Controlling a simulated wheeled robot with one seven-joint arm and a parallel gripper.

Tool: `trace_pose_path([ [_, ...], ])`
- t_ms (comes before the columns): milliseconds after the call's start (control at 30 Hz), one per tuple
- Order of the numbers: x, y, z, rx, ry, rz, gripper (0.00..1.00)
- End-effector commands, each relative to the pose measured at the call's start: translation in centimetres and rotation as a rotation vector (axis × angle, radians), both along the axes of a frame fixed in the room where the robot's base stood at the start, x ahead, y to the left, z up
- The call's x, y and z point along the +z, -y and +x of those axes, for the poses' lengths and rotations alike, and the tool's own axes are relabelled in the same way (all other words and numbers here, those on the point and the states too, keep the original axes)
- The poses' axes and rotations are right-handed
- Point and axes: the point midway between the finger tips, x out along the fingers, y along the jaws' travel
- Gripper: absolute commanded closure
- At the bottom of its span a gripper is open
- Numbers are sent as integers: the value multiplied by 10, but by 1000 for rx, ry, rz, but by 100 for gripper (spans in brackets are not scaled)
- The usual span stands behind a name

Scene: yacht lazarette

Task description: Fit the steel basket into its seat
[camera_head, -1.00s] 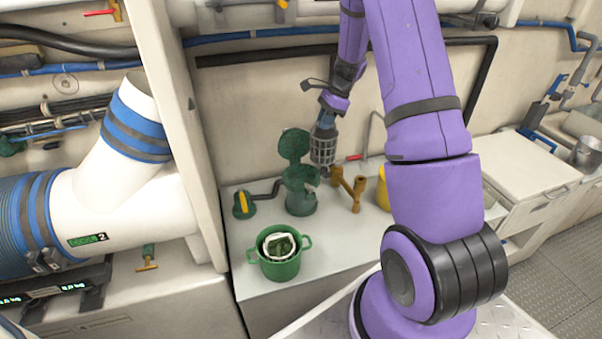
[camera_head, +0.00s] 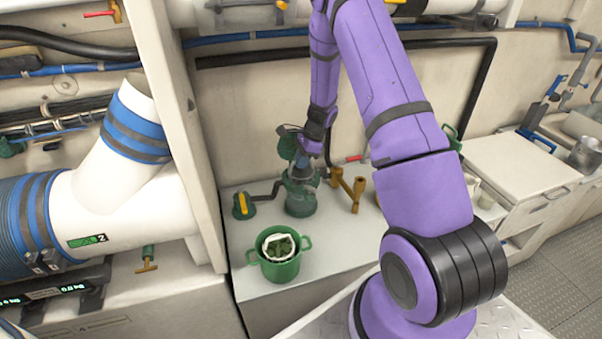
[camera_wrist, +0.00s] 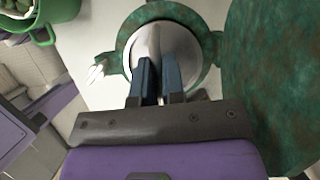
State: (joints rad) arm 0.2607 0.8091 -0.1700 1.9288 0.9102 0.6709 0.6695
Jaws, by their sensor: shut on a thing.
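The green strainer housing (camera_head: 301,200) stands upright on the white counter by the back wall, its round lid (camera_head: 287,146) swung open behind. My gripper (camera_head: 301,178) points down over its mouth. In the wrist view my gripper (camera_wrist: 161,75) has its two fingers close together, shut on the steel basket (camera_wrist: 198,52). The basket's bright metal lies inside the round green rim of the housing (camera_wrist: 128,28). The open lid (camera_wrist: 270,80) fills the right of that view. The basket's lower part is hidden, so I cannot tell how deep it sits.
A green pot (camera_head: 280,270) with a white liner and green contents stands on the counter in front. A green valve with a yellow handle (camera_head: 243,205) is left of the housing. A brass fitting (camera_head: 348,190) stands close on the right. The front right counter is clear.

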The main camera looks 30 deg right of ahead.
Motion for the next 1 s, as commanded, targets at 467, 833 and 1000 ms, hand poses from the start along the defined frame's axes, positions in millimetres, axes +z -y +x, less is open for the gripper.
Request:
trace_pose_path([
  [467, -46, 0, 0, -1, -2, 0, 100],
  [833, -52, 0, 0, 1, 0, 0, 100],
  [1000, -54, 0, 0, 1, 0, 0, 67],
])
